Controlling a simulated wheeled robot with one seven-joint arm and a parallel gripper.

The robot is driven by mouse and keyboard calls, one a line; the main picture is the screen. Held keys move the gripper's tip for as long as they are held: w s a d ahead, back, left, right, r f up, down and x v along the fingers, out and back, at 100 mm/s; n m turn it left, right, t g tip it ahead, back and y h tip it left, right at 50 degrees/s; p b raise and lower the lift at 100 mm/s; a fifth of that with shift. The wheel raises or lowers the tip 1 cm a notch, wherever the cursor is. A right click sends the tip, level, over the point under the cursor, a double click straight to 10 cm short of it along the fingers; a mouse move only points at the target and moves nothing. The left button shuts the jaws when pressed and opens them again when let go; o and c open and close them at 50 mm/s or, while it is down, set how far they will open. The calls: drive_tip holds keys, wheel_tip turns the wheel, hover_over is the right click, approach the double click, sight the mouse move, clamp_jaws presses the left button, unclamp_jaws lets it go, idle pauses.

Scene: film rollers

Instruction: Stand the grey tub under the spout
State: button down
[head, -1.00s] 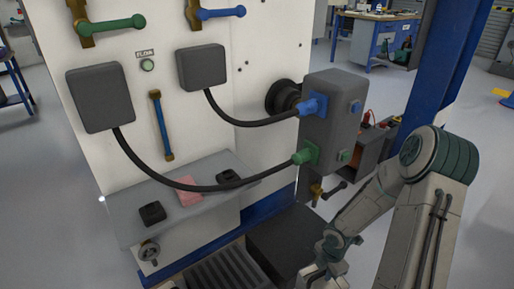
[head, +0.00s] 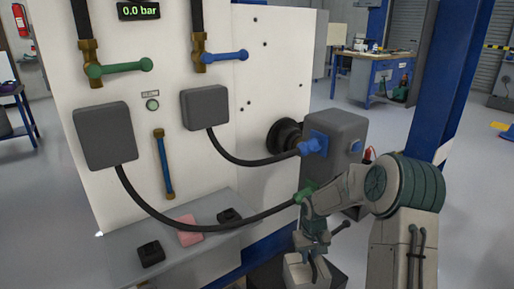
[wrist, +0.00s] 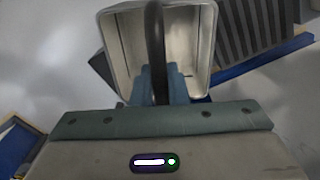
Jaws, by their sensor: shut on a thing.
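In the wrist view the grey tub (wrist: 190,45) hangs below my gripper (wrist: 157,80), its open top facing the camera and its inside looking empty. My gripper is shut on the tub's dark arched handle (wrist: 156,40).
The grey box (head: 335,135) carries a blue connector (head: 314,145) and a green connector (head: 304,195) with black cables. A grey shelf (head: 125,240) holds dark blocks and a pink block (head: 189,230). The wrist view shows a ribbed grate (wrist: 262,25) and a dark block (wrist: 100,68) below.

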drive_tip(key=s+a+r+m+p, duration=0.1)
drive_tip(key=s+r+p, duration=0.3)
drive_tip(key=r+p, duration=0.9)
drive_tip(key=s+r+m+p, duration=0.1)
drive_tip(key=s+r+p, duration=0.3)
drive_tip(key=r+p, duration=0.9)
drive_tip(key=shift+a+p, duration=0.35)
drive_tip(key=shift+p, duration=0.6)
